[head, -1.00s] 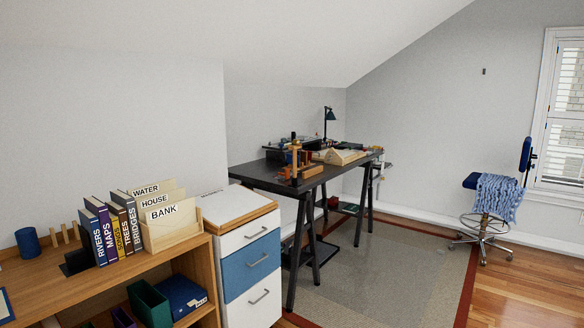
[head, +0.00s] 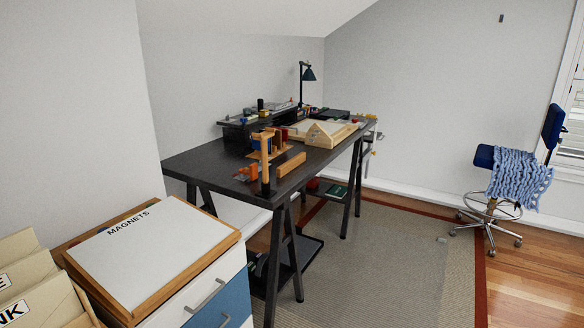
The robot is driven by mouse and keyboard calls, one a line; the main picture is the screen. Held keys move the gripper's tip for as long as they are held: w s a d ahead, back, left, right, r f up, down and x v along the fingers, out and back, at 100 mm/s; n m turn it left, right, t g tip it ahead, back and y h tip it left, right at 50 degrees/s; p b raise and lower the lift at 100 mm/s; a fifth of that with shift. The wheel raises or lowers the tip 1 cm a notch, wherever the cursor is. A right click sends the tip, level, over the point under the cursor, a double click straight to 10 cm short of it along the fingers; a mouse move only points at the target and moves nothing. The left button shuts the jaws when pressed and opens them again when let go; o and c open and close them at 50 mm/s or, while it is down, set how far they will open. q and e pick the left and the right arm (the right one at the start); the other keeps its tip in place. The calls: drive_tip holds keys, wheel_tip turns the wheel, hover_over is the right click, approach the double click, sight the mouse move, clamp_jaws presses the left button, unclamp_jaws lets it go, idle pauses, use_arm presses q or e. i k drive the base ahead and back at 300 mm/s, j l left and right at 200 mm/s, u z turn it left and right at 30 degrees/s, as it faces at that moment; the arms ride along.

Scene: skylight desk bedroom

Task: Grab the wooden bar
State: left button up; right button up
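A small wooden bar (head: 291,164) lies near the front edge of the dark desk (head: 205,164), in the middle of the head view. It sits to the right of an upright wooden post with a dark base (head: 265,165). Small orange pieces (head: 247,174) lie just left of the post. Neither of my grippers is in view.
A drawer cabinet with a white "MAGNETS" board (head: 150,250) stands at the front left, beside file holders (head: 38,285). A wooden model (head: 330,133) and a lamp (head: 306,73) are farther back on the desk. The rug (head: 390,250) is mostly clear; a swivel chair (head: 495,170) stands right.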

sight(287, 167)
drive_tip(key=i+u, duration=0.2)
drive_tip(key=u, duration=0.25)
drive_tip(key=i+l+u, duration=0.1)
drive_tip(key=u, duration=0.3)
drive_tip(key=i+l+u, duration=0.15)
drive_tip(key=l+u, duration=0.15)
drive_tip(key=u, duration=0.15)
drive_tip(key=i+l+u, duration=0.1)
drive_tip(key=l, duration=0.25)
drive_tip(key=i+l+u, duration=0.1)
drive_tip(key=l, duration=0.3)
drive_tip(key=i+l+u, duration=0.1)
drive_tip(key=i+l, duration=0.15)
drive_tip(key=l, duration=0.15)
drive_tip(key=i+l, duration=0.15)
drive_tip(key=l, duration=0.25)
drive_tip(key=i+l+u, duration=0.15)
drive_tip(key=l, duration=0.25)
drive_tip(key=l+u, duration=0.1)
drive_tip(key=l, duration=0.3)
drive_tip(key=i+l, duration=0.1)
drive_tip(key=l, duration=0.25)
drive_tip(key=i+l, duration=0.15)
drive_tip(key=l, duration=0.2)
